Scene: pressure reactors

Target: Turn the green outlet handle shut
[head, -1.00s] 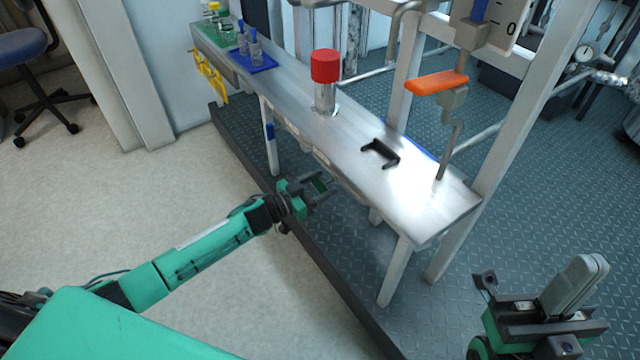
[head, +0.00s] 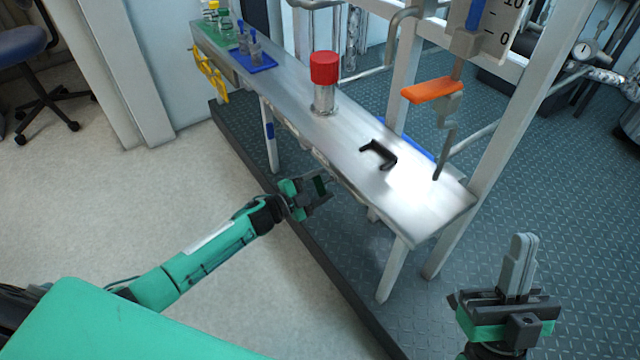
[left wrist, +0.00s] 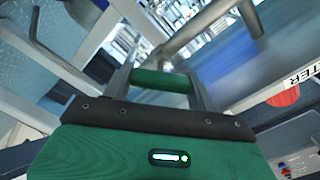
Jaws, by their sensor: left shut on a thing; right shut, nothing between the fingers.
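The green outlet handle (left wrist: 162,80) shows in the left wrist view as a green bar across the space between my fingers. In the head view a dark green piece of it (head: 320,185) shows at my left gripper (head: 318,190), below the front edge of the steel bench. My left gripper is shut on the handle; the fingers flank its ends in the wrist view. The valve behind the handle is mostly hidden. My right gripper (head: 518,262) is shut and empty, upright at the lower right, apart from the bench.
The steel bench (head: 345,150) carries a red-capped cylinder (head: 324,68), a black bracket handle (head: 378,154) and a blue tray (head: 252,63) with bottles. An orange handle (head: 432,90) hangs above its right end. A dark platform edge (head: 300,240) runs below my left arm.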

